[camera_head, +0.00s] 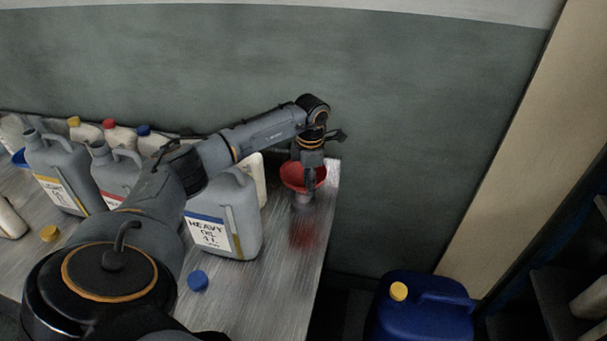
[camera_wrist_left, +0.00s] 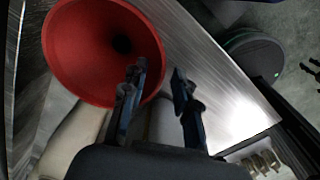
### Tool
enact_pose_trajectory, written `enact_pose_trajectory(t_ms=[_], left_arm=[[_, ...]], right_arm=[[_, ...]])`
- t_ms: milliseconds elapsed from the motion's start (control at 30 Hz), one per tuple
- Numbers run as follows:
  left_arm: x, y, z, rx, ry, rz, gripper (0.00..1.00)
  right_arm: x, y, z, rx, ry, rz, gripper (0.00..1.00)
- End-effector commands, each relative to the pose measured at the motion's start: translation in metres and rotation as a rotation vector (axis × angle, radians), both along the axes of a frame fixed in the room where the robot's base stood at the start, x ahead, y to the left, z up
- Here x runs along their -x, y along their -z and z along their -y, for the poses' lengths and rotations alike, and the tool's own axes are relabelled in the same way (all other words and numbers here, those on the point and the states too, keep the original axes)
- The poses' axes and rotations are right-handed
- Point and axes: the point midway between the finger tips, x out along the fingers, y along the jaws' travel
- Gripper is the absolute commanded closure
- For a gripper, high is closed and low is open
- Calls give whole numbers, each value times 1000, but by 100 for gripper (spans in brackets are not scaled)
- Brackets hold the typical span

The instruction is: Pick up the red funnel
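The red funnel (camera_head: 303,177) stands mouth up on a small grey support near the right end of the metal table. My left gripper (camera_head: 309,183) is over it, pointing down, with a finger in front of the funnel's rim. In the left wrist view the funnel (camera_wrist_left: 100,48) fills the upper left. There the gripper (camera_wrist_left: 158,80) has its two fingers apart, with the left finger overlapping the funnel's rim and the right finger outside the cone. I cannot tell whether either finger touches the rim. My right gripper is not in view.
A grey heavy oil jug (camera_head: 222,222) stands left of the funnel, with a blue cap (camera_head: 198,281) loose in front. More jugs stand further left, with a yellow cap (camera_head: 49,233). A blue canister (camera_head: 424,309) is below, beyond the table's right edge. The wall is close behind.

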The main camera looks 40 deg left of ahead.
Motion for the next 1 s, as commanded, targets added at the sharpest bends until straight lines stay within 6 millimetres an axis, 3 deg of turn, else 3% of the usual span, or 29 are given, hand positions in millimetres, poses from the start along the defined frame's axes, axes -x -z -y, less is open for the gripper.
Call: enact_pose_trajectory(t_ms=[267, 400, 833, 1000], left_arm=[[0, 3, 0, 1, 0, 1, 72], [0, 3, 0, 1, 0, 1, 100], [-1, 0, 0, 0, 0, 3, 100], [-1, -23, 0, 0, 0, 6, 100]], right_arm=[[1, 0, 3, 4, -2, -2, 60], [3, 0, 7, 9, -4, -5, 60], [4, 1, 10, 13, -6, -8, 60], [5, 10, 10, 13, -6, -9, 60]])
